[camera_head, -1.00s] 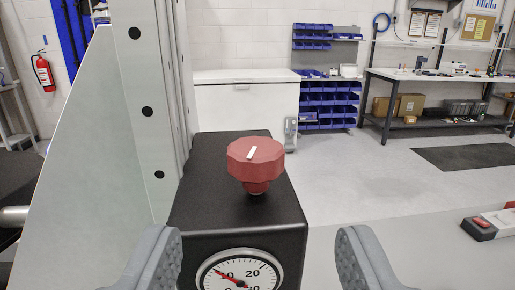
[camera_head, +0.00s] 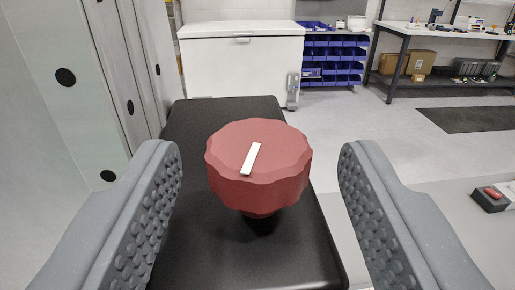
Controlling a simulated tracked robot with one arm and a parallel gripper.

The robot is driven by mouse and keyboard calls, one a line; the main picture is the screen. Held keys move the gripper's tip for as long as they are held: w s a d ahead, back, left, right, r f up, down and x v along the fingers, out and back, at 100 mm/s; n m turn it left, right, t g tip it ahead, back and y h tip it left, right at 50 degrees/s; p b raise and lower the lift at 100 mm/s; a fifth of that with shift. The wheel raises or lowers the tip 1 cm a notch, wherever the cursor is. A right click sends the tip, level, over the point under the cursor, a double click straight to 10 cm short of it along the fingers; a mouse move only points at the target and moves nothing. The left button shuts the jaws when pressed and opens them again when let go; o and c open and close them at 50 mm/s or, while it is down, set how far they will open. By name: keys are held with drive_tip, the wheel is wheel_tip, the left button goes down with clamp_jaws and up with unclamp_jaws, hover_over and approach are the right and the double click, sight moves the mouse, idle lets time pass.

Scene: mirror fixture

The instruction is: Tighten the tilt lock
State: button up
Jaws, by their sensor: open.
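A red scalloped knob (camera_head: 258,180) with a white line on its top stands on a black box (camera_head: 195,215) in the middle of the head camera view. The white line runs from lower left to upper right. My gripper (camera_head: 259,165) is open, with one grey, studded finger on each side of the knob. Gaps show between both fingers and the knob in the picture, and neither finger appears to touch it. The knob's stem is mostly hidden under its head. The dial on the box's front is out of view.
A pale upright panel with black dots (camera_head: 110,80) stands close on the left. A red and black item (camera_head: 491,198) lies on the grey surface at right. A white chest (camera_head: 243,60), blue bins (camera_head: 333,58) and a workbench (camera_head: 440,40) stand far behind.

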drive_tip(key=shift+w+r, duration=0.1)
drive_tip(key=shift+w, duration=0.15)
drive_tip(key=c, duration=1)
drive_tip(key=shift+o, duration=0.3)
drive_tip(key=shift+w+a, duration=0.1)
drive_tip(key=shift+a, duration=0.25)
drive_tip(key=shift+d, duration=0.15)
drive_tip(key=shift+m+h+b, duration=0.3)
drive_tip(key=shift+h+b, duration=0.2)
drive_tip(key=shift+b, duration=0.1)
